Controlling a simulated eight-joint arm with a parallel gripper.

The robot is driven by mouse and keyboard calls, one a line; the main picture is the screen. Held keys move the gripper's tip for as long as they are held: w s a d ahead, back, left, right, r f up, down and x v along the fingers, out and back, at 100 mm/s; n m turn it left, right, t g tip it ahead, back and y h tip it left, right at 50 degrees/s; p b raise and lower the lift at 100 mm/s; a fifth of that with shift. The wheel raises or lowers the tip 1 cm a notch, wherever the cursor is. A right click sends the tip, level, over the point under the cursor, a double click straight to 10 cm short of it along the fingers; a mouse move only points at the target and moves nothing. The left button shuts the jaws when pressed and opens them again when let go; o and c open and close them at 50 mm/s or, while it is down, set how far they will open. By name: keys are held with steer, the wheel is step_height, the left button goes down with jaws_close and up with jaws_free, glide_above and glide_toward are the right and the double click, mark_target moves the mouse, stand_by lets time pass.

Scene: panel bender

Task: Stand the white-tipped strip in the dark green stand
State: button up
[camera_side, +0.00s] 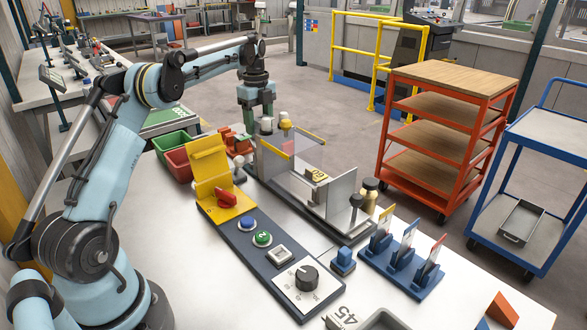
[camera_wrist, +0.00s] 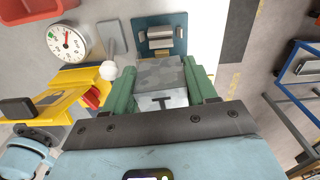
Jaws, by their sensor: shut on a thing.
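My gripper (camera_side: 257,112) points down at the back of the bench, near the far end of the bender, in the side view. In the wrist view its green fingers (camera_wrist: 163,88) are closed on a grey flat piece (camera_wrist: 158,74). A pale part with a dark T-shaped mark lies just below it. I cannot tell whether the grey piece is the white-tipped strip. Several upright strips with coloured tips stand in a blue rack (camera_side: 398,272) at the front right. I cannot make out a dark green stand for certain; a dark teal base (camera_wrist: 140,46) carries a silver part in the wrist view.
The bender (camera_side: 345,188) with upright grey plates fills the middle of the bench. A yellow bracket (camera_side: 209,163) and a control panel (camera_side: 262,250) with buttons and a knob stand in front. Red and green bins (camera_side: 173,150) are at the left. A round gauge (camera_wrist: 68,41) shows in the wrist view.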

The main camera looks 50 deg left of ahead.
steer(key=shift+w+f+m, duration=0.1)
steer(key=shift+f+m, duration=0.4)
steer(key=shift+f, duration=2.7)
steer(key=shift+f, duration=1.5)
steer(key=o, duration=0.9)
steer(key=shift+o, duration=0.6)
steer(key=shift+o, duration=0.8)
